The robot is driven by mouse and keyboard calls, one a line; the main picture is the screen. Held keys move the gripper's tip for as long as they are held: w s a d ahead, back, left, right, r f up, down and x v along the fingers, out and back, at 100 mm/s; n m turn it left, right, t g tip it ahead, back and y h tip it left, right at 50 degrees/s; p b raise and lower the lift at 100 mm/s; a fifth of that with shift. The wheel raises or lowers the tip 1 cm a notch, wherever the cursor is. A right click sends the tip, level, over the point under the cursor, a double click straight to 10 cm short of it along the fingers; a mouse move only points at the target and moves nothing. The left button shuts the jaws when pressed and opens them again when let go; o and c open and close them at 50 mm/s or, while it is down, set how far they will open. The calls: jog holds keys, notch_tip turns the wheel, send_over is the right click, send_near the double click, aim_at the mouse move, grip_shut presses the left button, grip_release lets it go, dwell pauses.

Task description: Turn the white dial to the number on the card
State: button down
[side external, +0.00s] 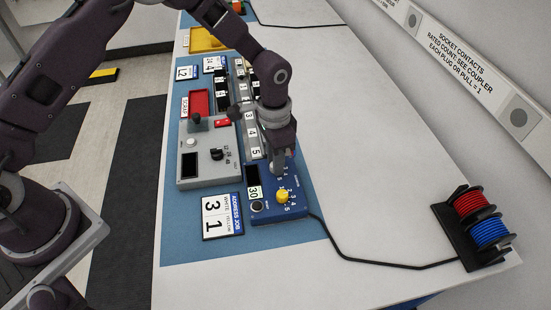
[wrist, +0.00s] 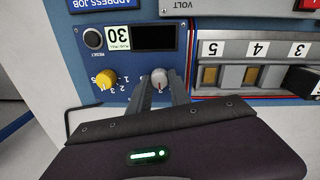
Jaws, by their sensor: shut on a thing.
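The white dial (wrist: 159,77) sits on the blue control panel (wrist: 80,66), right of the yellow dial (wrist: 104,78) in the wrist view. My gripper (wrist: 160,84) is shut on the white dial, one finger on each side. In the side view my gripper (side external: 275,170) comes down onto the panel and hides most of that dial. The yellow dial (side external: 282,196) stands free. The card (side external: 222,216) reads "ADDRESS JOB", with 3 by "WHITE" and 1 by "YELLOW". Most numbers around the white dial are hidden by my fingers, so its setting cannot be told.
A small counter plate (side external: 254,193) on the panel reads 30, beside a dark display and a RESET button (wrist: 93,39). A grey box with a black knob (side external: 217,154) stands left of the panel. Numbered slots (wrist: 250,50) lie beside it. A cable and red and blue spools (side external: 488,232) are right.

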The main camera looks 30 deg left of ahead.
jog(key=c, duration=1.2)
grip_release()
notch_tip(320, 180, up, 8)
jog(key=shift+a+f, duration=0.15)
jog(key=shift+f, duration=0.1)
notch_tip(320, 180, up, 8)
jog(key=n+t, duration=0.1)
send_over(261, 168)
jog(key=s+a+r+n+t, duration=0.2)
jog(key=s+a+r, duration=0.4)
jog(key=r, duration=0.4)
jog(key=s+a+r+n+t, duration=0.1)
jog(key=s, duration=0.5)
jog(key=s+a+r+n+t, duration=0.1)
jog(key=s, duration=0.6)
jog(key=s+a+r+n, duration=0.1)
jog(key=s+a, duration=0.1)
jog(key=s, duration=0.4)
jog(key=shift+s+r+n+t, duration=0.15)
jog(key=shift+r+n+t, duration=0.1)
jog(key=shift+n+t, duration=0.15)
